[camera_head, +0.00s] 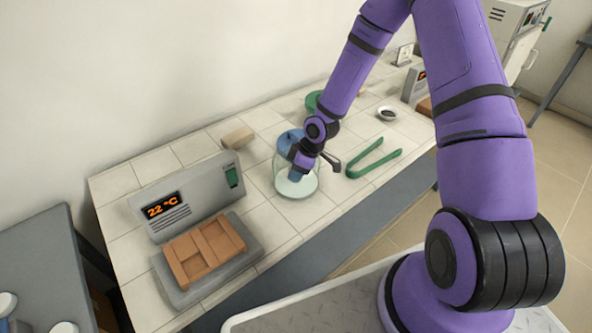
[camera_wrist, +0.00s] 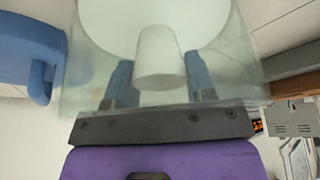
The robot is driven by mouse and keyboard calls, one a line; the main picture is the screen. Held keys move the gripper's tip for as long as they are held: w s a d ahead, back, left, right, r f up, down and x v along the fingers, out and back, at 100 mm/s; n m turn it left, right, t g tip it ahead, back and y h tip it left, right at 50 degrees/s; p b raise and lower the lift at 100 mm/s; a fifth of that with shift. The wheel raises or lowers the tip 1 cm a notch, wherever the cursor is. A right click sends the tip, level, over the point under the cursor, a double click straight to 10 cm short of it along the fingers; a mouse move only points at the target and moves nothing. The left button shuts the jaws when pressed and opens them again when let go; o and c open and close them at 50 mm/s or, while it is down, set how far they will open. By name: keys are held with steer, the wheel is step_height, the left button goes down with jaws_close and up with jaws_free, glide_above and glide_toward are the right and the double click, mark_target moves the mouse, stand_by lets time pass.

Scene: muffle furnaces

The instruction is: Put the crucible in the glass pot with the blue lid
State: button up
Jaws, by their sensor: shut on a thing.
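The glass pot (camera_head: 283,184) stands lidless on the tiled bench, with a pale round bottom. Its blue lid (camera_head: 287,138) is just behind the pot and also shows at the left of the wrist view (camera_wrist: 28,50). My gripper (camera_head: 296,174) points down into the pot's mouth. In the wrist view its two blue fingers (camera_wrist: 160,76) are on either side of the white crucible (camera_wrist: 158,52) and shut on it, seen through the pot's clear wall (camera_wrist: 85,95). My gripper hides the crucible in the head view. Whether the crucible touches the pot's bottom is unclear.
Green tongs (camera_head: 376,158) lie right of the pot, with a small dark-rimmed dish (camera_head: 387,114) beyond. A grey unit reading 22 °C (camera_head: 188,200) and an orange-brown brick piece (camera_head: 205,250) are left. A tan block (camera_head: 238,138) lies near the wall.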

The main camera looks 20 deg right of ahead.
steer(key=shift+f, duration=0.2)
steer(key=o, duration=0.9)
steer(key=shift+f, duration=0.1)
steer(key=s+d+r+m+h, duration=0.2)
steer(key=s+d+r, duration=0.15)
steer(key=r, duration=0.75)
steer(key=s+d+r+m+t+h, duration=0.1)
steer(key=s+d+r+m+h, duration=0.3)
steer(key=r, duration=0.8)
steer(key=s+d+r+m, duration=0.1)
steer(key=s+r, duration=0.4)
steer(key=r, duration=0.6)
steer(key=s+r+m, duration=0.2)
steer(key=s+r, duration=0.2)
steer(key=s, duration=0.1)
steer(key=s+a+r+m+t+y, duration=0.1)
steer(key=s+r, duration=0.3)
steer(key=s, duration=0.2)
steer(key=s+r+m+t+y, duration=0.1)
steer(key=s+r+m, duration=0.1)
steer(key=s+r, duration=0.2)
steer(key=shift+s+a+m, duration=0.15)
steer(key=shift+s, duration=0.35)
steer(key=shift+s+a+m, duration=0.15)
steer(key=shift+s, duration=0.3)
